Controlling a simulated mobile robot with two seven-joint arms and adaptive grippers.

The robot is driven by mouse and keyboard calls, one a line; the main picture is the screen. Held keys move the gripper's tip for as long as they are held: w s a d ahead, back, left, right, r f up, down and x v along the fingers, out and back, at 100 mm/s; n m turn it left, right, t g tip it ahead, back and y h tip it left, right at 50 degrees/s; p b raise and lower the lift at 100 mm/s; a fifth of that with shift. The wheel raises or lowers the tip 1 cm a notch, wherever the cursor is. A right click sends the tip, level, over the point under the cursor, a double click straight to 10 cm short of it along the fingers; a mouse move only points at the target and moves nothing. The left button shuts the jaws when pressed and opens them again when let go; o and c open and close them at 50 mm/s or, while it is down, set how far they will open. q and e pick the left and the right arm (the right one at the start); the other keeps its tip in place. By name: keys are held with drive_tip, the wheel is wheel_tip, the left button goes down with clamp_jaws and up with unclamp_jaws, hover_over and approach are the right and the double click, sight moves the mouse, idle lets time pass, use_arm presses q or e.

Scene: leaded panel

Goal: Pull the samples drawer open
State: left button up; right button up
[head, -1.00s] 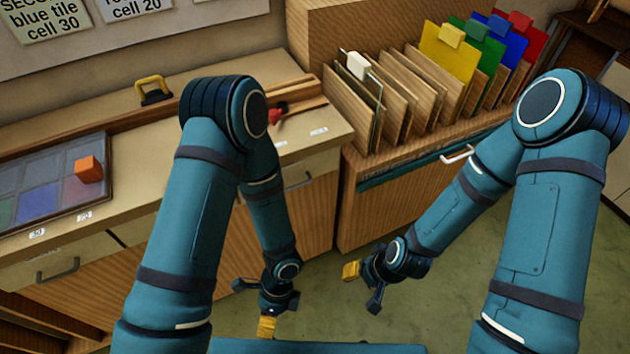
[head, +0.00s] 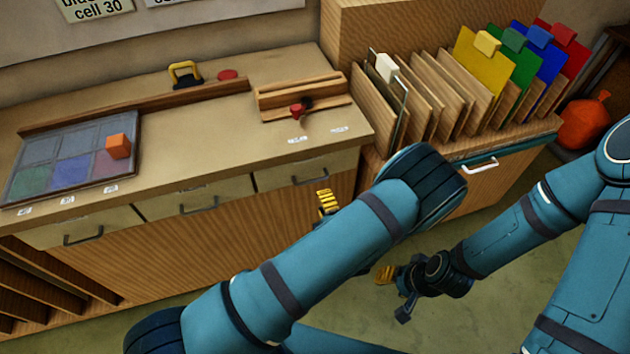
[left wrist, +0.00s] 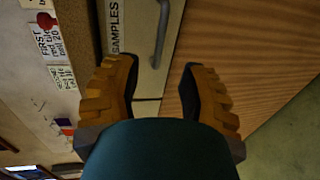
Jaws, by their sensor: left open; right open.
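The samples drawer (head: 290,170) appears to be the rightmost beige drawer under the counter, with a dark bar handle (head: 311,178). It looks closed. In the left wrist view the "SAMPLES" label (left wrist: 117,25) is on the drawer front beside the grey handle (left wrist: 160,35). My left gripper (head: 327,202) is open, in front of the cabinet near this drawer; its two yellow fingers (left wrist: 155,90) are apart, with the handle ahead and not between them. My right gripper (head: 388,275) is open and empty, low over the floor; its fingers are partly hidden.
Two other closed drawers (head: 190,195) are to the left. A rack of panels (head: 440,100) stands at the right.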

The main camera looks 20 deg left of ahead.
sight(314, 180)
use_arm(q)
drive_tip(key=b+x, duration=0.1)
drive_tip(key=x, duration=0.9)
clamp_jaws()
